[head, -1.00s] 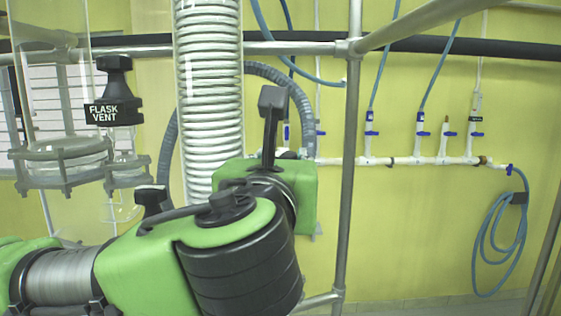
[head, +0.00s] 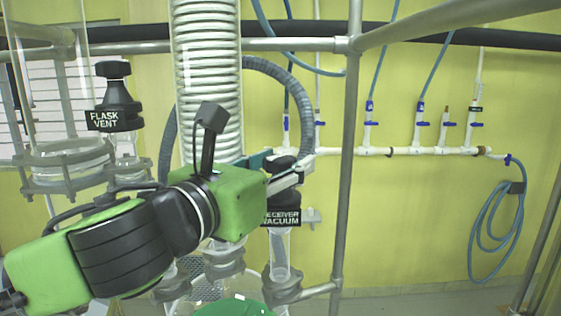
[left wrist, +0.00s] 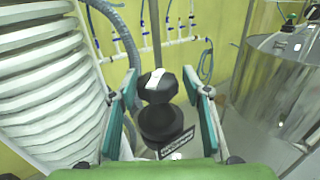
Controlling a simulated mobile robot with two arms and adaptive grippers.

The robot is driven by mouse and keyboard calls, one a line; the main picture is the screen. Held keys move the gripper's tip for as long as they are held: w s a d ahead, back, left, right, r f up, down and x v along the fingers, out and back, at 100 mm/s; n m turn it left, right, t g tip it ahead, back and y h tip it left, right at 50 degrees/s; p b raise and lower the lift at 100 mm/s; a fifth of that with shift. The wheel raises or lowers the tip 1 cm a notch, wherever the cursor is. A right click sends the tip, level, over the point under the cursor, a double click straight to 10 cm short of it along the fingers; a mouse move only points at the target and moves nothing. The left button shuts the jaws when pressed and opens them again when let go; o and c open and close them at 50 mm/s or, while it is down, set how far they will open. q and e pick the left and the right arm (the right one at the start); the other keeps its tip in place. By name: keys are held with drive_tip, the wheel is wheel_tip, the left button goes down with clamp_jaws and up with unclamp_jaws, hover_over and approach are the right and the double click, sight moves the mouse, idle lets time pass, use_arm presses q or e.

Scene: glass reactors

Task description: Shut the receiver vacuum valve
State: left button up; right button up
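The receiver vacuum valve shows in the head view as a black knob and body above its "RECEIVER VACUUM" label (head: 282,217), on a glass tube. My left gripper (head: 288,172) is at the knob and partly covers it. In the left wrist view the black knob (left wrist: 158,88) with a white mark on top stands between the two spread fingers of my left gripper (left wrist: 160,80). Gaps show on both sides, so the fingers look apart from the knob. My right gripper is not in view.
The flask vent valve (head: 118,95) stands at the left. A large ribbed white column (head: 208,80) rises close behind my left arm. A metal upright (head: 348,180) is just right of the gripper. A large metal vessel (left wrist: 275,85) stands at the right in the wrist view.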

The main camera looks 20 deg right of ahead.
use_arm(q)
drive_tip(key=shift+w+a, duration=0.1)
idle(0.3)
drive_tip(key=shift+f+n+t+y+b, duration=0.1)
drive_tip(key=shift+n+t+y+b, duration=0.4)
drive_tip(key=shift+t, duration=0.1)
drive_tip(key=shift+n+t+y+b, duration=0.5)
drive_tip(key=shift+n+t+y, duration=0.3)
drive_tip(key=shift+y, duration=0.2)
drive_tip(key=n+t+y, duration=0.1)
drive_tip(key=n+y, duration=0.1)
drive_tip(key=n+t+y+b, duration=0.1)
drive_tip(key=y, duration=0.2)
drive_tip(key=shift+n+t, duration=0.3)
drive_tip(key=shift+n, duration=0.1)
drive_tip(key=shift+n+t+y, duration=0.4)
drive_tip(key=shift+n+y, duration=0.7)
drive_tip(key=shift+y, duration=0.8)
drive_tip(key=c, duration=0.4)
drive_tip(key=shift+a, duration=0.1)
drive_tip(key=c, duration=0.5)
